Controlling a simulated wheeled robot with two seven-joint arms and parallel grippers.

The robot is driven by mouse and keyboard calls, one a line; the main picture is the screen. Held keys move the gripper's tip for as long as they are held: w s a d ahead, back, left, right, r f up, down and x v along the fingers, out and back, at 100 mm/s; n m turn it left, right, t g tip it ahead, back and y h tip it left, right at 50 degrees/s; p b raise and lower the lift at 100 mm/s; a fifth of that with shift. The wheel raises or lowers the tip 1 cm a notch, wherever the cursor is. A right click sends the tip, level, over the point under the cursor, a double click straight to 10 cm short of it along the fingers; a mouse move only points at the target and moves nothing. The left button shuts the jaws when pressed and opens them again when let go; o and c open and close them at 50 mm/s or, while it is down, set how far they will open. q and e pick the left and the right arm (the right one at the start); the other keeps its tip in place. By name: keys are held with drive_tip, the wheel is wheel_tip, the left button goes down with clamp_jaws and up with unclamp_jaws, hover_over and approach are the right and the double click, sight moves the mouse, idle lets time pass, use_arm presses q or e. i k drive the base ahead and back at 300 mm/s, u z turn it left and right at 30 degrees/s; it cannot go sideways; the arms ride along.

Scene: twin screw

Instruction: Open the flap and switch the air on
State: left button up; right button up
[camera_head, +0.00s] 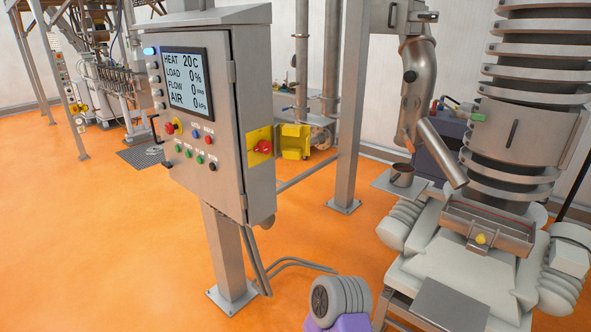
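The steel control cabinet (195,100) stands on a post left of centre. Its screen (185,78) reads heat 20 C, load 0 %, flow 0 and air 0 kPa. On its right side is a yellow plate (258,137) with a red rotary knob (264,147). A yellow flap-like piece (295,141) shows just right of the plate. It looks like a cover swung out from the knob, but I cannot tell for sure whether it is hinged there. The knob is uncovered in this view. Neither of my grippers is in view.
Colored buttons (200,159) are on the cabinet front. A steel post (347,110) stands behind it. A ribbed grey motor-like unit (341,296) on a purple block is at the bottom. A large machine (520,140) fills the right. Orange floor (90,230) is open at left.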

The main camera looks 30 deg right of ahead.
sight(264, 147)
drive_tip(key=k, duration=0.2)
drive_tip(key=z, duration=0.95)
